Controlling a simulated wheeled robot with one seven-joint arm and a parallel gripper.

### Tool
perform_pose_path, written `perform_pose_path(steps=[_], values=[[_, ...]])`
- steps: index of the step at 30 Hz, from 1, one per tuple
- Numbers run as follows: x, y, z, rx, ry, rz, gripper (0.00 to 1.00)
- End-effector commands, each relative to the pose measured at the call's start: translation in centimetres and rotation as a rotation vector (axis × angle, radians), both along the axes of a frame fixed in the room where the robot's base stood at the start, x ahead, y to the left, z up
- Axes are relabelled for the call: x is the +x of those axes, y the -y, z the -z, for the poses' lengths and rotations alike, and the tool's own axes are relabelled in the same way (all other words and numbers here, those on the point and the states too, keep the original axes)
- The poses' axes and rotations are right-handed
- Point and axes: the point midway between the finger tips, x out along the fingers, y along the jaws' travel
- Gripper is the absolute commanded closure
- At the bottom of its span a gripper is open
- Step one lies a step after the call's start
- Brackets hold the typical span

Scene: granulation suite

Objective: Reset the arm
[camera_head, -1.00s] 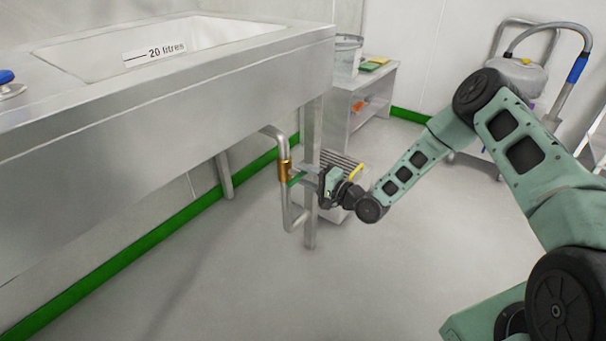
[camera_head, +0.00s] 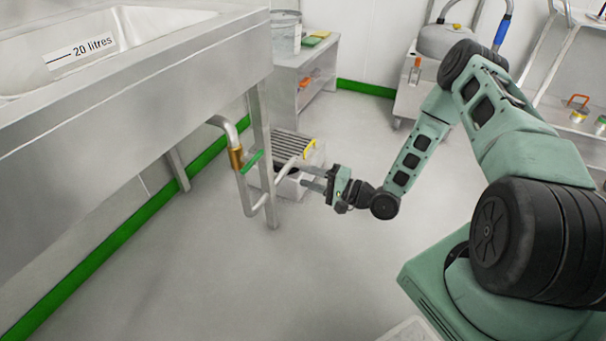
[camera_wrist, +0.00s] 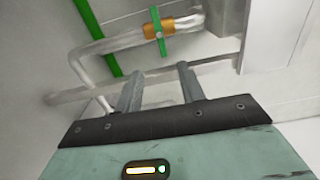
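My gripper (camera_head: 312,177) is open and empty, to the right of the sink's drain pipe and clear of it. In the wrist view its two fingers (camera_wrist: 160,88) stand apart with nothing between them. The valve (camera_head: 236,158) on the pipe is brass, with a green handle (camera_head: 253,161) that sticks out across the pipe. The wrist view also shows the brass valve body (camera_wrist: 173,24) and the green handle (camera_wrist: 155,16), beyond the fingertips. My arm reaches in from the right, bent at the elbow.
The steel sink (camera_head: 150,105) fills the left, marked "20 litres". A grated box (camera_head: 290,186) with a yellow handle stands on the floor behind my gripper. A low bench (camera_head: 292,85) holds a bucket (camera_head: 286,32). Floor in front is clear.

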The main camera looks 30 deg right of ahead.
Motion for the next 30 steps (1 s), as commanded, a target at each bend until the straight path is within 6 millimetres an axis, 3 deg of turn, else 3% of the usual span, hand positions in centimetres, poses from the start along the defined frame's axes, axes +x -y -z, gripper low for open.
perform_pose_path(steps=[16, 20, 24, 30], values=[[0.4, -0.7, -0.2, -0.049, -0.008, -0.024, 0.61], [1.6, -2.8, -0.9, -0.241, -0.039, -0.099, 0.61], [2.3, -5.9, -2.4, -0.548, -0.079, -0.224, 0.61], [0.9, -10.0, -5.7, -0.950, -0.120, -0.407, 0.61]])
